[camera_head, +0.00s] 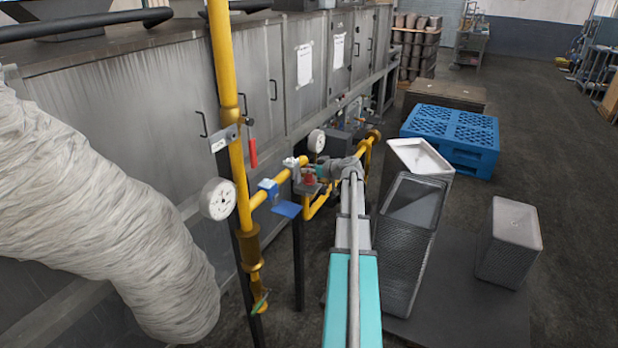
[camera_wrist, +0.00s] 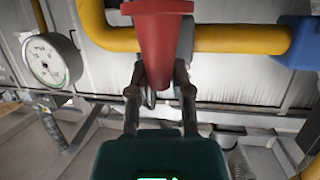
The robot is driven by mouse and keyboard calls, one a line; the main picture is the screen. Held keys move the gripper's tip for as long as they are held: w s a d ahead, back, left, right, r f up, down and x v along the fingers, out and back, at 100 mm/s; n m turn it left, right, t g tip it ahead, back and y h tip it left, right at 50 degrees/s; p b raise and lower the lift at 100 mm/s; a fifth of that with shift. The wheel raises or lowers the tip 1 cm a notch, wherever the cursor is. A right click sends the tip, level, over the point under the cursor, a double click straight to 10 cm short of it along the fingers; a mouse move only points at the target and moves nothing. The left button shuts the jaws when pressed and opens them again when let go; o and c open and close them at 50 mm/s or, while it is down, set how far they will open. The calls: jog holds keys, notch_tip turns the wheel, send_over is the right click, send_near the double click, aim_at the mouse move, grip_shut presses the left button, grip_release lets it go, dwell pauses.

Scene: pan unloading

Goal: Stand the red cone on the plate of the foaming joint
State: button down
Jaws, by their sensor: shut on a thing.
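My gripper (camera_wrist: 160,82) is shut on a red cone (camera_wrist: 158,38) in the wrist view. Its fingers grip the narrow end, and the wide flanged end points to the top of that picture. In the head view my gripper (camera_head: 323,177) is small, close to the yellow pipe, and a bit of red at its tip looks like the cone (camera_head: 309,181). White stuff like foam (camera_head: 292,162) shows on the pipe's fittings. A blue plate (camera_head: 287,209) sits just below the pipe. I cannot tell whether the cone touches any plate.
The yellow pipe (camera_head: 227,70) runs down and then along the steel oven. Gauges (camera_head: 218,199) and a blue valve (camera_head: 268,187) crowd the pipe. Stacks of pans (camera_head: 410,245) and a blue pallet (camera_head: 452,135) stand at the right. Open floor lies beyond.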

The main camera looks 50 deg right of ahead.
jog(key=shift+f+b, duration=0.5)
jog(key=shift+f, duration=0.3)
jog(key=shift+f, duration=0.1)
jog(key=c, duration=0.5)
grip_release()
jog(key=shift+s+r+p, duration=0.3)
jog(key=shift+s+r, duration=0.05)
jog(key=shift+s, duration=0.2)
jog(key=p+v, duration=0.3)
jog(key=v, duration=0.8)
jog(key=shift+p, duration=0.3)
